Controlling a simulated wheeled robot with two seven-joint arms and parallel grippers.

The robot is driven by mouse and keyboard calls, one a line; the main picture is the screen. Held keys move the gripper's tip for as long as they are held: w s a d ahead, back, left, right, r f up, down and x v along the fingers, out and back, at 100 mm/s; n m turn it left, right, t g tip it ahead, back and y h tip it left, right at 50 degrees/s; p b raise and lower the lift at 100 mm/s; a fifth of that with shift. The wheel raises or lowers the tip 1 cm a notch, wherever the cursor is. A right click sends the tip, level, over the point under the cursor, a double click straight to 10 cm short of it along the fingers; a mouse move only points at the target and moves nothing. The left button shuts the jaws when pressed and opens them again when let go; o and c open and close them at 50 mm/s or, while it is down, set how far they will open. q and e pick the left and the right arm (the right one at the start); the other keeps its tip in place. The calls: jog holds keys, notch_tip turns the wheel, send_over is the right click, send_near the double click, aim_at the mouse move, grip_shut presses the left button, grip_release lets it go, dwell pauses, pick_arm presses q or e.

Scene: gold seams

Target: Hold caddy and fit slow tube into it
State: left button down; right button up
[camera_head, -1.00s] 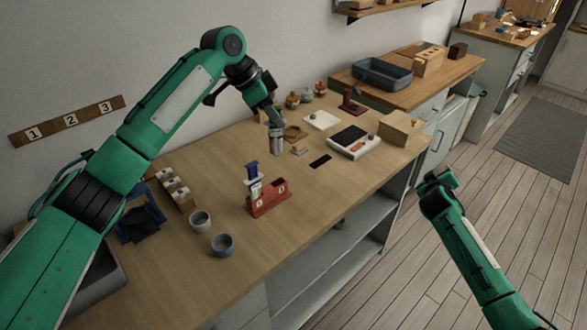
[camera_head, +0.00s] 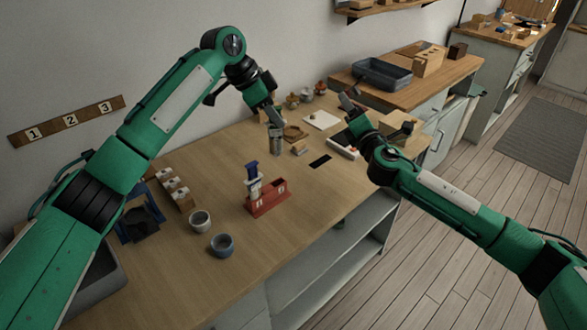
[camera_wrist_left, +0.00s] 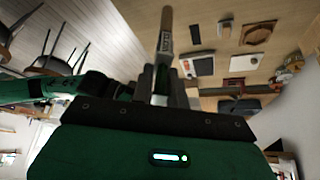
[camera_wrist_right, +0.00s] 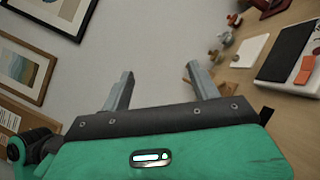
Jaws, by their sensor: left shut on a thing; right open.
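My left gripper (camera_head: 272,122) is shut on a slim tube (camera_head: 276,142), held upright above the far middle of the bench. In the left wrist view the tube (camera_wrist_left: 166,28) stands out between the fingers, with a dark label too small to read surely. The red caddy (camera_head: 272,203) stands on the bench nearer the front, below and left of that tube. A tube with a blue top (camera_head: 251,172) is upright at the caddy's left part. My right gripper (camera_wrist_right: 162,84) is open and empty, raised over the bench's right side, apart from the caddy.
Two cups (camera_head: 200,221) stand left of the caddy, near small white-topped blocks (camera_head: 176,188) and a blue stand (camera_head: 138,218). A dark pad (camera_head: 320,160) lies flat. A white device (camera_head: 342,147) is partly hidden behind my right arm.

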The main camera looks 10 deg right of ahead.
jog(key=s+a+f+n+g+y, duration=0.1)
jog(key=s+a+f+n+y, duration=0.1)
jog(key=a+n, duration=0.15)
jog(key=s+a+f+n+g+y, duration=0.1)
jog(key=s+a+f+n+y, duration=0.15)
jog(key=a, duration=0.25)
jog(key=n+g+y, duration=0.3)
jog(key=n, duration=0.4)
send_over(283, 185)
jog(key=v, duration=0.4)
notch_tip(283, 185, down, 6)
jog(key=shift+h, duration=0.25)
notch_tip(283, 185, down, 8)
jog(key=shift+s, duration=0.15)
jog(key=x, duration=0.7)
jog(key=shift+w+a+r, duration=0.1)
jog(key=shift+w, duration=0.1)
